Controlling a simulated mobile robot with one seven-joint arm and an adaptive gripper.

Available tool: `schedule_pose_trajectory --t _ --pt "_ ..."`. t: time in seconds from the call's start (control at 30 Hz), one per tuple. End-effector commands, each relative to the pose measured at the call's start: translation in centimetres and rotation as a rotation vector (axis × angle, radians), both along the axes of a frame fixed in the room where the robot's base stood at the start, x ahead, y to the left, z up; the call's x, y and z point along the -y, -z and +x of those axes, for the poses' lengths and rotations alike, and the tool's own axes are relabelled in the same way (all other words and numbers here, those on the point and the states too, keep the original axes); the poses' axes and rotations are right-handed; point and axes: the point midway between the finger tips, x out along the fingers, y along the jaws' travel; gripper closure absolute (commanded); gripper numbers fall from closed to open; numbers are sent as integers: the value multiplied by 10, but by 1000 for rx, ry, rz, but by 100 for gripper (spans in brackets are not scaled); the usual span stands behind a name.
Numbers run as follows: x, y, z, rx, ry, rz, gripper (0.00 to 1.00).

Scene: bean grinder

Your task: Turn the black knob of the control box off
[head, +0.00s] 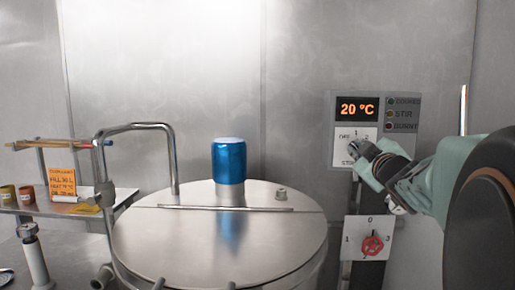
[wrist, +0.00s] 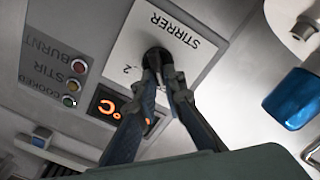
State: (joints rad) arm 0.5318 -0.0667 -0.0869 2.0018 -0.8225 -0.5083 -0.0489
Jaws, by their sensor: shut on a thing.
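The control box (head: 428,112) is a grey panel on the metal back wall, right of centre in the head view. Its white stirrer plate (head: 342,134) carries the marks OFF, 1 and 2. The black knob (wrist: 154,56) sits on this plate, which appears upside down in the wrist view. My gripper (wrist: 163,79) is shut on the black knob, with a fingertip on either side of it. In the head view my gripper (head: 358,158) reaches the plate from the right and hides most of the knob, so its pointing direction cannot be told.
An orange display (head: 357,109) reads 20 °C. Indicator lights (head: 390,114) stand beside it. A red valve knob (head: 372,244) is on a lower plate. A lidded steel vessel (head: 160,236) with a blue cylinder (head: 229,163) stands left. A shelf (head: 122,196) holds small items.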

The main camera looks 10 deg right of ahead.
Motion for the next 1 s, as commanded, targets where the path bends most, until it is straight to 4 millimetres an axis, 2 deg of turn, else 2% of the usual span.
schedule_pose_trajectory --t 0.33,0.37,0.5,0.83,1.0 --pt "0 -1 0 0 0 -5 100" --pt "0 -1 0 0 0 -5 89" --pt "0 -1 0 0 0 -4 73" --pt "0 -1 0 2 0 8 73" --pt "1 -5 0 26 1 106 73"
